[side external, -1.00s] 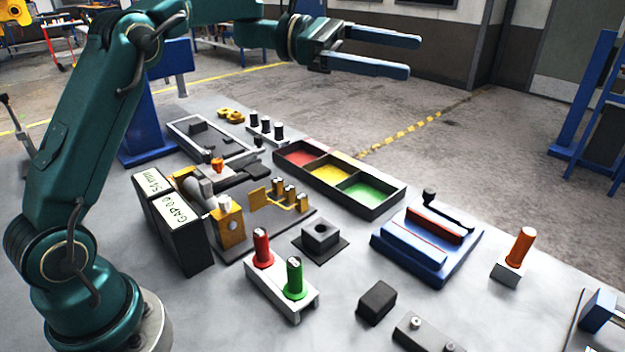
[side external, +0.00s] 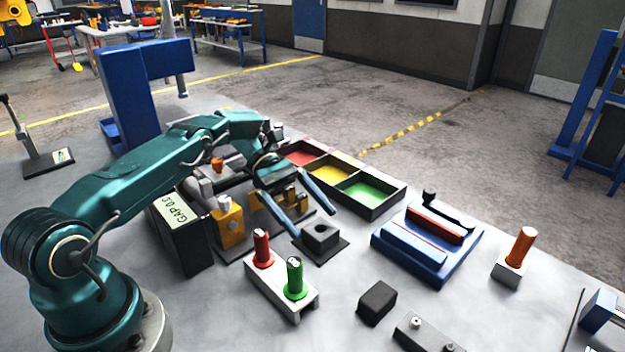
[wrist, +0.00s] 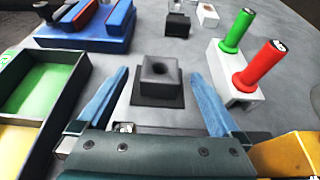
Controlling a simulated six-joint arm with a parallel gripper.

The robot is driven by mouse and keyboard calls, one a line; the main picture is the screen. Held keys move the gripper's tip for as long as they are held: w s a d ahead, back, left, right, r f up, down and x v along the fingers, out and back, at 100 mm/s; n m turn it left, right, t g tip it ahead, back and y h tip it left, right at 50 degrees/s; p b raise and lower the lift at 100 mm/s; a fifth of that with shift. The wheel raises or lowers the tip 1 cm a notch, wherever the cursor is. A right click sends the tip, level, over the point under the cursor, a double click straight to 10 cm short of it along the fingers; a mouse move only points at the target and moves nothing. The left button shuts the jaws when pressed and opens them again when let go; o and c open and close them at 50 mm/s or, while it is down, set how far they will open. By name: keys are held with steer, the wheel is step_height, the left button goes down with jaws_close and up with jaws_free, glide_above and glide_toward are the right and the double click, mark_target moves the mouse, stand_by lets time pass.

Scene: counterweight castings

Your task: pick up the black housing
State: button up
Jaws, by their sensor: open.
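In the wrist view the housing (wrist: 161,80) lies between the lines of the two fingers (wrist: 158,73), with a visible gap on each side. Nothing is held. How far the fingertips are above the plate is hard to tell.
A white stand (side external: 280,290) with red and green handles is close in front. A tray (side external: 375,205) with red, yellow and green compartments lies behind, and a blue fixture (side external: 425,245) to the right. A yellow fixture (side external: 230,225) stands left. A black block (side external: 377,302) lies nearer.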

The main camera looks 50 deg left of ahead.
mark_target(325, 234)
steer(key=shift+x, duration=2.05)
jaws_close()
